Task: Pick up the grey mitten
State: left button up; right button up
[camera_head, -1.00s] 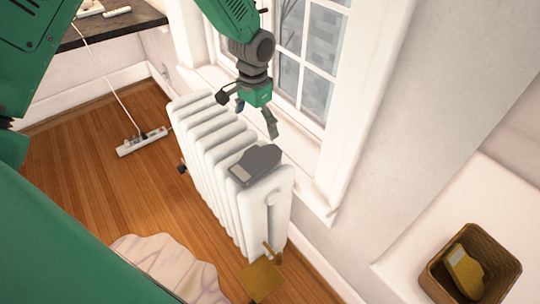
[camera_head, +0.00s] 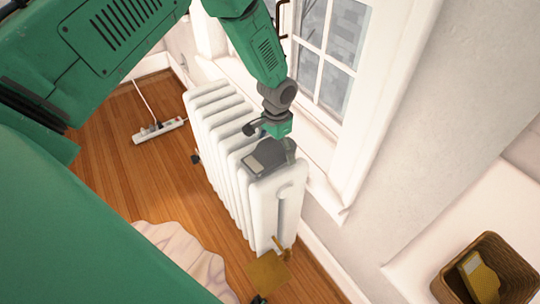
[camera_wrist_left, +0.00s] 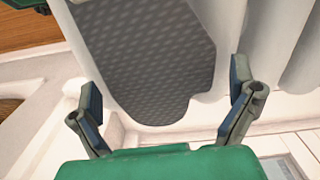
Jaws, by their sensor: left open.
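The grey mitten (camera_head: 268,160) lies flat on the near end of the top of the white radiator (camera_head: 258,205). It has a pale patch on its cuff. In the left wrist view the mitten (camera_wrist_left: 145,50) has a dotted dark surface and fills the space between the fingers. My left gripper (camera_wrist_left: 165,82) is open, with one finger on each side of the mitten's rounded end. In the head view the wrist stands right above the mitten and hides part of it. I cannot tell whether the fingers touch it. My right gripper is not clearly seen.
A window (camera_head: 325,50) and its white sill stand right behind the radiator. A brown basket (camera_head: 447,285) with a mustard mitten (camera_head: 480,277) sits on a white surface at the right. A power strip (camera_head: 160,130) lies on the wooden floor. A mustard flat thing (camera_head: 267,271) is near the radiator's foot.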

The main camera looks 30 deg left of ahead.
pick_arm(q)
jog(key=c, duration=1.1)
